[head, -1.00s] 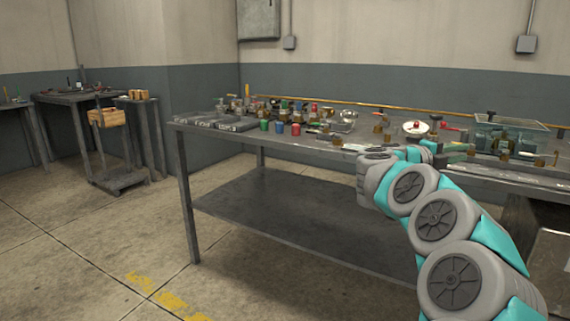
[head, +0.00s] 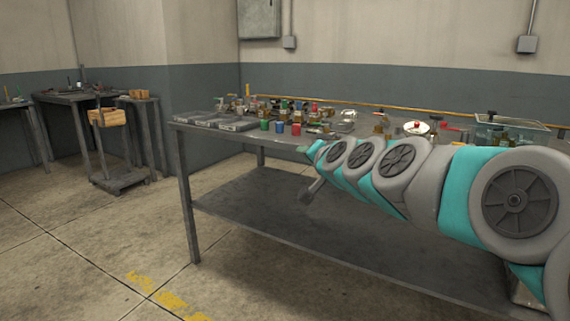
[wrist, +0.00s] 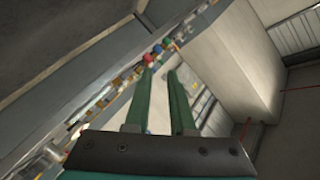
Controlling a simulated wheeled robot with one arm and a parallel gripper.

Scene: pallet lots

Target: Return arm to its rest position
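My arm reaches in from the right in the head view, in front of the workbench (head: 290,215). My gripper shows in the wrist view (wrist: 162,75), with two green fingers spread apart and nothing between them. The wrist view is tilted, and the cluttered bench edge runs diagonally past the fingers. In the head view the gripper end is mostly hidden behind the arm's own links, near the front edge of the bench.
The bench top holds grey trays (head: 238,125), red, green and blue cans (head: 279,127), brass fittings and a clear bin (head: 510,130). A cart with a wooden box (head: 108,117) and small tables (head: 75,97) stand at the left. Floor at the front left is clear.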

